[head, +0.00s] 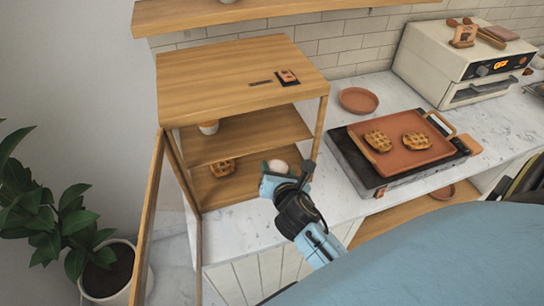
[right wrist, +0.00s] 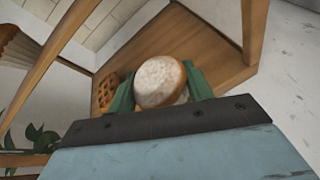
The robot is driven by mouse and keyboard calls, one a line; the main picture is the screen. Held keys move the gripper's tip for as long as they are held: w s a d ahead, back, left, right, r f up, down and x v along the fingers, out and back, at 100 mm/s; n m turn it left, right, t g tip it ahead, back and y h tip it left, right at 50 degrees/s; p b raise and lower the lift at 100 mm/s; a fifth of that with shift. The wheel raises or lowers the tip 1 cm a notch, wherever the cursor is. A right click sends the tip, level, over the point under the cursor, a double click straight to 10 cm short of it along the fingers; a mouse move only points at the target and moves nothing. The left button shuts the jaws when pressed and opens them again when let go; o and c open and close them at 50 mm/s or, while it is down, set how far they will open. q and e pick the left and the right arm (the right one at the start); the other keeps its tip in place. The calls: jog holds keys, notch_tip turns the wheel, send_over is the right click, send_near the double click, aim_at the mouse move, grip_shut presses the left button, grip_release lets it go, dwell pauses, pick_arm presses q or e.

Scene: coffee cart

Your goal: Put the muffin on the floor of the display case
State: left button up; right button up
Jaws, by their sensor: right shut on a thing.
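The muffin (right wrist: 160,82) has a pale, whitish top with a browned edge. In the right wrist view it sits between the two green fingers of my right gripper (right wrist: 162,90), which is shut on it. In the head view the muffin (head: 277,167) shows just past my right gripper (head: 272,180), at the open front of the wooden display case (head: 215,75). The muffin is over the case's floor (head: 240,187); I cannot tell whether it touches it. The case's door (head: 150,225) stands open on the left. My left gripper is not in view.
A waffle (head: 222,168) lies on the case floor to the left, also seen in the right wrist view (right wrist: 106,90). A griddle tray (head: 400,150) with two waffles, a plate (head: 358,100) and a toaster oven (head: 455,65) are to the right.

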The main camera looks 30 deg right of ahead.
jog(key=w, duration=0.1)
jog(key=w+d, duration=0.1)
jog(key=w, duration=0.1)
jog(key=w+d, duration=0.1)
jog(key=w, duration=0.1)
jog(key=shift+w, duration=0.15)
jog(key=shift+a+f, duration=0.1)
jog(key=shift+f, duration=0.65)
jog(key=shift+s, duration=0.2)
jog(key=shift+f, duration=0.2)
jog(key=o, duration=0.8)
